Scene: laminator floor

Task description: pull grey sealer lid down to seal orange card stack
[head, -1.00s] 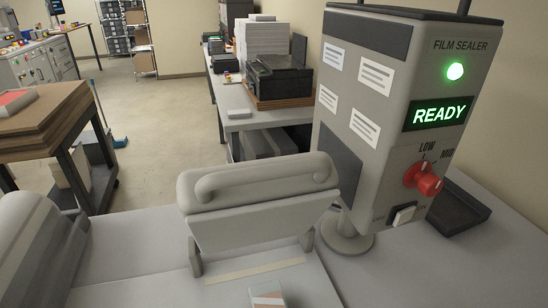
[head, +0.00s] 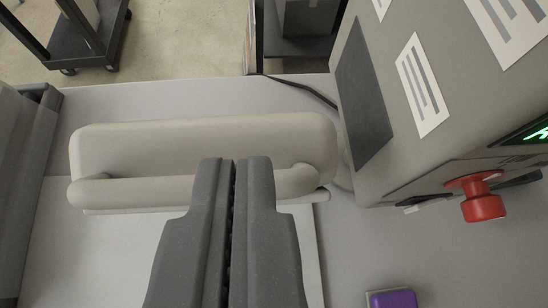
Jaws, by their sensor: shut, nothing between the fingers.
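The grey sealer lid (head: 205,137) stands raised at the back of its base plate (head: 85,245), with a rounded handle bar (head: 128,190) along its near side. My gripper (head: 232,165) is shut and empty, its fingertips over the handle in the picture, right of its middle. I cannot tell whether the fingers touch the bar. The orange card stack is not visible now; my gripper covers part of the base plate.
The film sealer control box (head: 405,165) with a red knob (head: 482,200) stands close on the right. A purple-topped block (head: 392,298) lies at the lower right. A grey rounded machine (head: 18,180) borders the left. A black cart (head: 90,35) stands on the floor behind.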

